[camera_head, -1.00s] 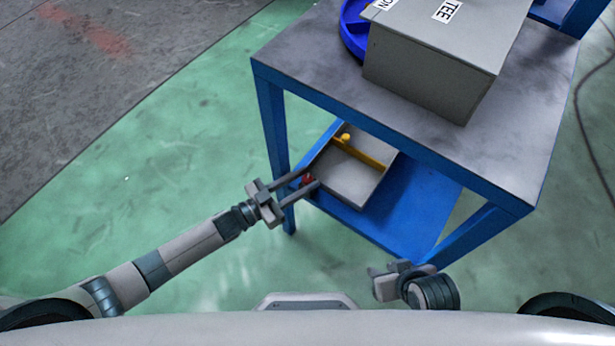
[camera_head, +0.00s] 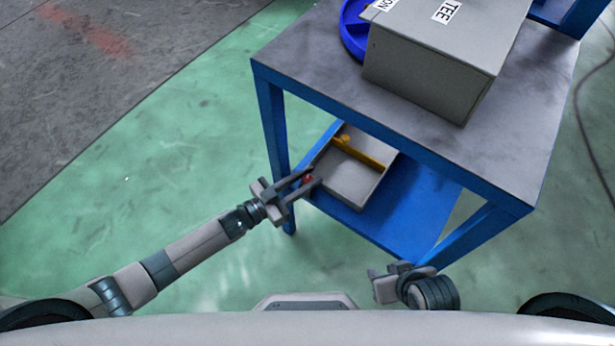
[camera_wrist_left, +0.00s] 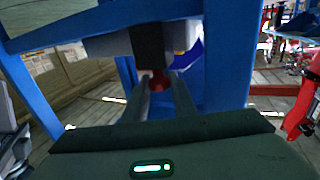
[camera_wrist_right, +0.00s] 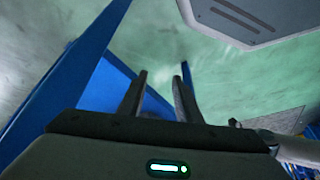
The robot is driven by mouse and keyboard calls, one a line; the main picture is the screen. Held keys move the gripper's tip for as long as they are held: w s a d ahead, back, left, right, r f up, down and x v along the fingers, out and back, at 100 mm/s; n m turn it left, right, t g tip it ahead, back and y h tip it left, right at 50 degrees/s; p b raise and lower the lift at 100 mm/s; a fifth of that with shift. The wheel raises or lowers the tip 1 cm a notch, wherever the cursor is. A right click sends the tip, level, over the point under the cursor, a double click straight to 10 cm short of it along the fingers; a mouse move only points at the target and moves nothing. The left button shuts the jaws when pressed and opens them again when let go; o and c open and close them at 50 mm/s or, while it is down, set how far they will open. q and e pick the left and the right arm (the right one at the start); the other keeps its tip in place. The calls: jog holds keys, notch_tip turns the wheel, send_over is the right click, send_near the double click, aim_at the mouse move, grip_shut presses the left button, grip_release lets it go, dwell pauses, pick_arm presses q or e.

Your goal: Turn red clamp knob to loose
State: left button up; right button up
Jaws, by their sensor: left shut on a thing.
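The red clamp knob (camera_head: 308,179) is at the left front corner of a grey tray (camera_head: 372,192) on the table's lower shelf. My left gripper (camera_head: 314,178) reaches in from the left with its fingers around the knob, shut on it. In the left wrist view the red knob (camera_wrist_left: 158,82) shows between the fingertips, below a dark block (camera_wrist_left: 149,45); the fingers partly hide it. My right gripper (camera_head: 376,282) is away from the knob, low in front of the table. In the right wrist view its fingers (camera_wrist_right: 160,78) are apart with nothing between them.
A yellow bar (camera_head: 362,152) crosses the tray. The blue table leg (camera_head: 275,130) stands close to my left gripper. A grey box (camera_head: 430,65) and a blue round part (camera_head: 352,35) are on the tabletop. Green floor (camera_head: 150,170) at the left is clear.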

pick_arm(q)
jog(key=shift+s+n+t+y+p, duration=0.1)
jog(key=shift+n+t+y+p, duration=0.3)
jog(key=shift+n+t+y, duration=0.3)
jog(key=shift+n+t+y+p, duration=0.35)
jog(key=shift+n+t+y, duration=0.2)
jog(key=shift+t, duration=0.25)
jog(key=n+t+y, duration=0.2)
jog(key=n+y, duration=0.1)
jog(key=shift+t+y+p, duration=0.25)
jog(key=shift+t+p, duration=0.05)
jog(key=shift+p, duration=0.05)
jog(key=shift+n+t+y, duration=0.5)
jog(key=shift+n+y, duration=0.25)
jog(key=shift+y, duration=0.85)
pick_arm(e)
jog(key=d, duration=0.1)
jog(key=s+d+g, duration=0.1)
jog(key=d+h, duration=0.1)
jog(key=shift+s+d+g, duration=0.1)
jog(key=shift+s+g, duration=0.2)
pick_arm(q)
jog(key=shift+n+t+y, duration=0.3)
jog(key=shift+n, duration=0.1)
pick_arm(e)
jog(key=shift+r, duration=0.15)
jog(key=shift+s, duration=0.15)
